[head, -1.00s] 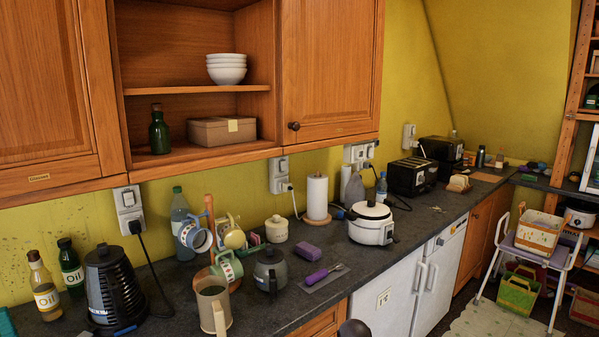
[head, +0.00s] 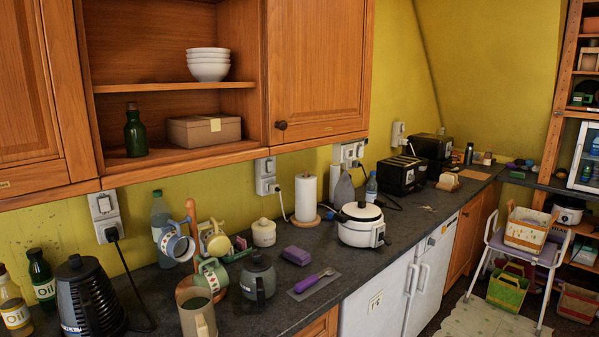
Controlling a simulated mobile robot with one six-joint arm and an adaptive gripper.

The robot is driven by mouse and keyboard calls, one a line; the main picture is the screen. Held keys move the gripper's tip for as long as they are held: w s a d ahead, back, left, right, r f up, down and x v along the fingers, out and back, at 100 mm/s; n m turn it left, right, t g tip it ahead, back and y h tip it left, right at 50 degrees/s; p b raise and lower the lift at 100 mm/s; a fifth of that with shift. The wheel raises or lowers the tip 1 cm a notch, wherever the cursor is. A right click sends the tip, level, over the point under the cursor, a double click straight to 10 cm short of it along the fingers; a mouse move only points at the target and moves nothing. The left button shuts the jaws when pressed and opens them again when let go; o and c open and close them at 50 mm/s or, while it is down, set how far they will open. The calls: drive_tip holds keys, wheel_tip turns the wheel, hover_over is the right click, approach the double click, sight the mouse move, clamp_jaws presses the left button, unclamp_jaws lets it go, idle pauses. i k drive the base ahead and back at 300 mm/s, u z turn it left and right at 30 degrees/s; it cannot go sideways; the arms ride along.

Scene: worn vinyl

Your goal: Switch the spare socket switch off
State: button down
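Several white wall sockets with switches sit on the yellow wall above the counter. The left socket (head: 105,214) has a black plug and cord below its switch. The middle socket (head: 266,176) is under the cabinet, with a white cord coming from its lower part. A wider socket group (head: 349,154) is behind the rice cooker, partly hidden, with a dark plug at its right. A far socket (head: 398,134) is by the toasters. I cannot tell which is the spare one, nor the switch positions. My gripper is not in view.
The dark counter (head: 335,263) carries a black kettle (head: 88,298), mug tree, teapot (head: 258,277), purple-handled tool (head: 314,281), paper towel roll (head: 306,198) and white rice cooker (head: 360,224). The wooden cabinet (head: 318,65) overhangs it. A stool with baskets (head: 526,228) stands at right.

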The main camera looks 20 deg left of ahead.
sight(271, 167)
drive_tip(key=z, duration=0.45)
drive_tip(key=i, duration=1.25)
drive_tip(key=u, duration=1.2)
